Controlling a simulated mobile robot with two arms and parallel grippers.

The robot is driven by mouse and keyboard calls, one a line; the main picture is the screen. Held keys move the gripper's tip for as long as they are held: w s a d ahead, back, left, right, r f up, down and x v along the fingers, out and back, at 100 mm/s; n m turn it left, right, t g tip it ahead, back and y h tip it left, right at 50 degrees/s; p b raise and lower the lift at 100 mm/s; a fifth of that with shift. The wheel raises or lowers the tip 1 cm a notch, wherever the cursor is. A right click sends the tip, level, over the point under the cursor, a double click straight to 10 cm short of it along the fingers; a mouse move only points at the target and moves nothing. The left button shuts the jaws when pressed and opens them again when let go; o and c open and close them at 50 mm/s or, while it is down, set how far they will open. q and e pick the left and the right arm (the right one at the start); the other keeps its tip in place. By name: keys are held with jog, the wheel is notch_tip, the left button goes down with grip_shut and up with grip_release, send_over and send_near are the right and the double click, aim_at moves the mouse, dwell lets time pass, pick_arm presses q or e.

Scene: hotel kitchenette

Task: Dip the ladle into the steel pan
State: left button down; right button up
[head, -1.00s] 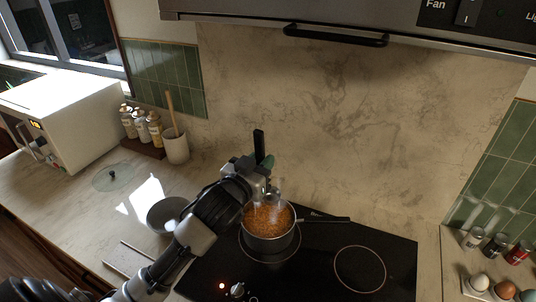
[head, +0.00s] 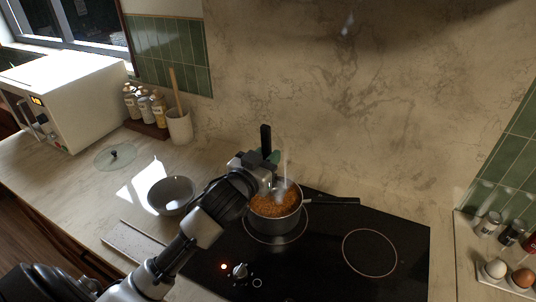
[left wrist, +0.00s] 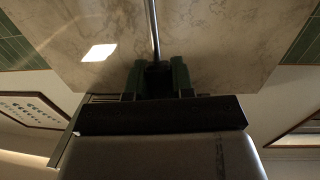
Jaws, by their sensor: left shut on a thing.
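The steel pan (head: 290,221) stands on the black hob, its handle pointing right. It holds orange-brown food, and steam rises from it. My left gripper (head: 268,167) is above the pan's back left rim, shut on the ladle. The ladle's black handle (head: 265,138) stands nearly upright above the gripper. In the left wrist view, a thin steel ladle shaft (left wrist: 154,28) runs between the fingers (left wrist: 156,80). The ladle's bowl is hidden, so I cannot tell whether it touches the food. My right gripper is not in view.
The hob (head: 340,270) has a free ring right of the pan. A grey bowl (head: 171,195), a glass lid (head: 114,156), a utensil crock (head: 179,127) and bottles (head: 145,106) are at left. Eggs (head: 495,268) and jars (head: 488,224) are at right.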

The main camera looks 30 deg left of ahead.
aim_at(263, 133)
pick_arm(q)
jog(key=shift+f+b, duration=1.75)
jog(key=shift+f, duration=1.1)
jog(key=shift+r, duration=0.15)
notch_tip(263, 133, up, 13)
jog(key=p, duration=1.3)
